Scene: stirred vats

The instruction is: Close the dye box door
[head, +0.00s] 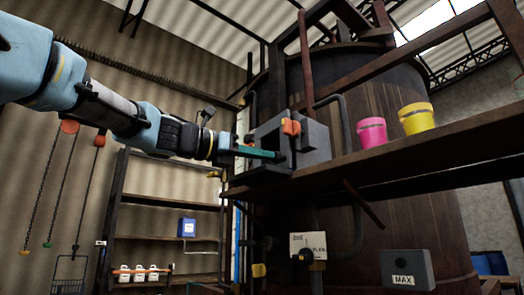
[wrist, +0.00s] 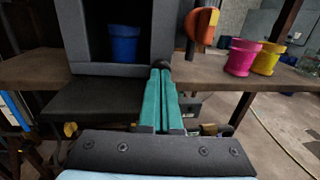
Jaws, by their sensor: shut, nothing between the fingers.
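The dye box (head: 312,140) is a dark grey box on the wooden shelf, with an orange handle (head: 290,127) at its side. In the wrist view its front (wrist: 162,35) is open and a blue cup (wrist: 124,45) stands inside. A flat dark panel (wrist: 85,108) juts out below the opening and looks like the door, lowered; its hinge is not clear. My gripper (head: 278,155) has its teal fingers shut and empty. In the wrist view the fingertips (wrist: 160,68) point at the lower right edge of the opening, above the panel. I cannot tell whether they touch.
A pink cup (head: 371,134) and a yellow cup (head: 417,118) stand on the wooden shelf (head: 430,140) right of the box. A large wooden vat (head: 350,85) stands behind. Pipes and beams surround the box.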

